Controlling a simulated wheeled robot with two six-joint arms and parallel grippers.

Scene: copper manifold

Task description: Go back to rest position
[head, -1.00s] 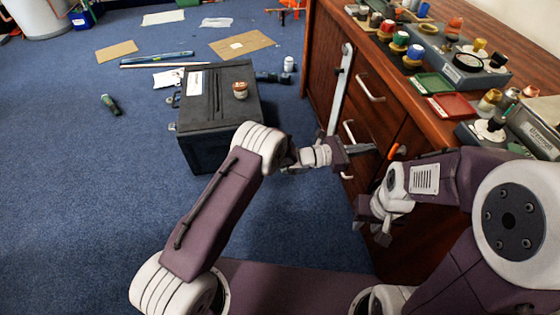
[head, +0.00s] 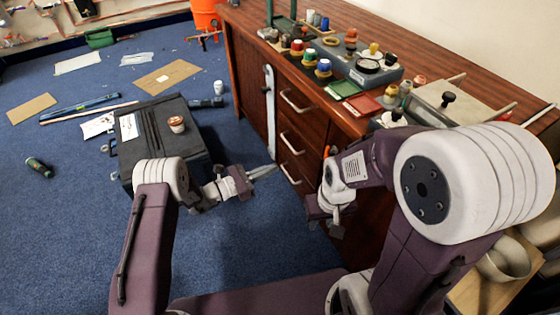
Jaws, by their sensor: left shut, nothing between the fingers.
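My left gripper (head: 264,171) is shut and empty. Its fingers point right, toward the front of the wooden cabinet (head: 249,93), and I cannot tell whether they touch it. My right gripper (head: 327,215) hangs lower, in front of the cabinet, with its fingers pointing down. I cannot make out whether its fingers are open or shut. I see nothing held in either gripper.
A black case (head: 146,127) with a small jar (head: 177,124) on top stands on the blue carpet beyond my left arm. Drawer handles (head: 297,102) project from the cabinet. Jars, trays and tools crowd its top. Open carpet (head: 70,240) lies at the left.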

